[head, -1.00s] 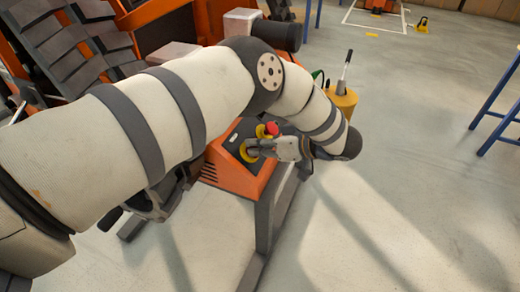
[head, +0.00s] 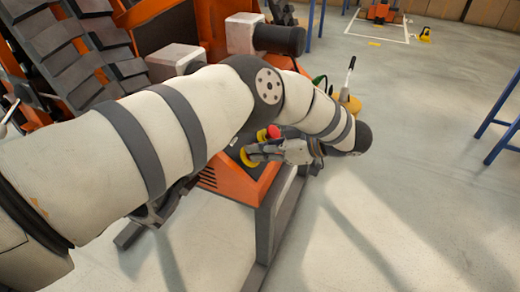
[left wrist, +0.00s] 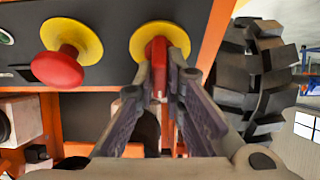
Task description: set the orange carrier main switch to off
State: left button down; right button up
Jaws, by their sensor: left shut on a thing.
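The orange carrier (head: 240,187) has a dark sloped panel with two yellow round plates. In the left wrist view, the main switch, a red handle (left wrist: 158,70) on a yellow plate (left wrist: 150,35), is between my left fingers. My left gripper (head: 254,152) is shut on that handle; it also fills the lower middle of the left wrist view (left wrist: 163,70). The fingers hide part of the handle, and I cannot read any position marks. A red mushroom button (left wrist: 58,68) on its own yellow plate sits to the left, apart from the fingers. My right gripper is not in view.
A yellow post with a lever (head: 350,98) stands behind my wrist. A blue-legged stand (head: 495,125) is at the right edge. Black track links (left wrist: 258,80) are right of the panel in the wrist view.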

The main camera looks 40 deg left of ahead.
pick_arm(q)
jog(key=c, duration=1.7)
grip_release()
jog(key=v, duration=0.7)
jog(key=shift+d, duration=0.25)
